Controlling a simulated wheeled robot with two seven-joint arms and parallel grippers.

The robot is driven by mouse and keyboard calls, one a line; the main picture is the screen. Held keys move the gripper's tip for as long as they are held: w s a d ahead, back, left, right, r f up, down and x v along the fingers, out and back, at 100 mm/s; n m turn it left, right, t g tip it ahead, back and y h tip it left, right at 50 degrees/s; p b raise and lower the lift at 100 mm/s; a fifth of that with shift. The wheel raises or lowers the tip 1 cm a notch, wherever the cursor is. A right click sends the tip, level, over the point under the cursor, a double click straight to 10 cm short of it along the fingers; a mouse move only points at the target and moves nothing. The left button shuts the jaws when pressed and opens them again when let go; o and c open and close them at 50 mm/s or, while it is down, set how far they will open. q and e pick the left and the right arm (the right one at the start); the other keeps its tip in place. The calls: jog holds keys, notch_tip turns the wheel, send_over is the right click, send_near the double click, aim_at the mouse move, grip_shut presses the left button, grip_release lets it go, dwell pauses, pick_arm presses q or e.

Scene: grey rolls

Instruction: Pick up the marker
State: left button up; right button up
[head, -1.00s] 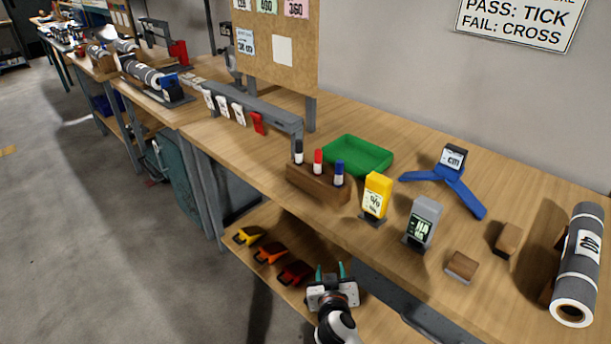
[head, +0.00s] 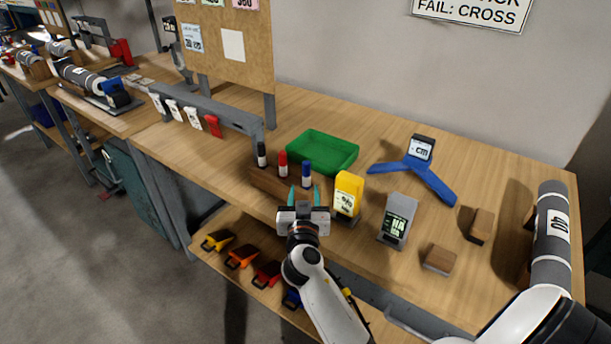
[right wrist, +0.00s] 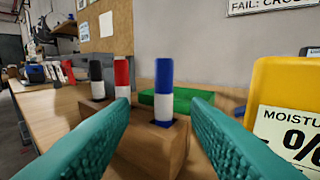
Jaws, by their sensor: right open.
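Three markers stand upright in a wooden block holder (head: 268,182) on the bench: a black one (head: 262,154), a red one (head: 283,164) and a blue one (head: 307,174). My right gripper (head: 304,193) is open and empty, just in front of the holder's right end. In the right wrist view, the blue marker (right wrist: 163,92) stands ahead between the two teal fingers (right wrist: 158,135), apart from both. The red marker (right wrist: 122,78) and black marker (right wrist: 96,78) stand to its left. The left gripper is not in view.
A yellow moisture meter (head: 347,193) stands close to the right of my gripper, with a grey meter (head: 397,219) beyond it. A green tray (head: 323,152) lies behind the markers. A blue tripod-like gauge (head: 418,168), wooden blocks (head: 439,258) and a grey roll (head: 552,235) are further right.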

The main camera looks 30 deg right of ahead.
aim_at(306, 179)
jog(key=shift+x, duration=1.05)
jog(key=p+x, duration=0.1)
jog(key=x, duration=0.1)
jog(key=p+x, duration=0.1)
jog(key=x, duration=0.2)
jog(key=shift+s+d+f, duration=0.2)
jog(key=shift+w+d+f, duration=0.1)
jog(key=shift+w+d, duration=0.05)
jog(key=shift+w, duration=0.1)
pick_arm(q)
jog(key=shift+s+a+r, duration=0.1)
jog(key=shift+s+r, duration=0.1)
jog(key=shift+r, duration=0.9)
pick_arm(e)
jog(key=shift+c, duration=0.3)
grip_shut()
